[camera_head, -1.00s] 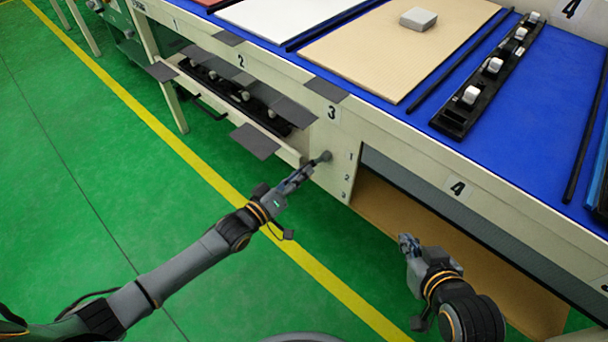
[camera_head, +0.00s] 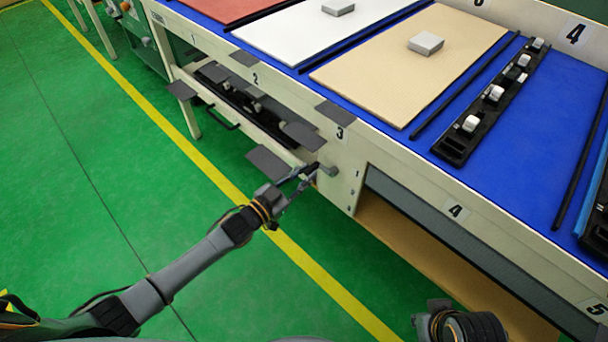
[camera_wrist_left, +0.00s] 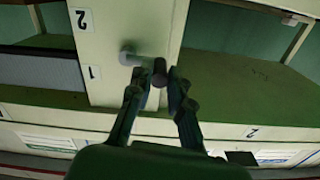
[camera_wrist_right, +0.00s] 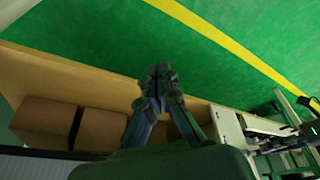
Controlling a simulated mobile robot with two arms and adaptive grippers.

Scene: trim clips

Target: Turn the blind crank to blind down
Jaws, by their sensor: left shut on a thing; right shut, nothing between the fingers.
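The blind crank is a small grey knob and arm (camera_head: 329,171) on the cream post below the label 3. The left wrist view shows its pale hub (camera_wrist_left: 128,54) and its dark handle (camera_wrist_left: 160,70). My left gripper (camera_head: 311,172) is shut on the handle, with its fingertips (camera_wrist_left: 165,82) on either side of it. The blind (camera_head: 420,215) is a grey ribbed strip along the top of the opening right of the post. The opening below it is uncovered. My right gripper (camera_wrist_right: 158,78) is shut and empty; it is low at the bottom edge in the head view.
The blue tabletop (camera_head: 530,140) above holds panels, black strips and a clip rail (camera_head: 490,100). Cardboard boxes (camera_wrist_right: 45,120) stand inside the opening. The green floor in front is clear.

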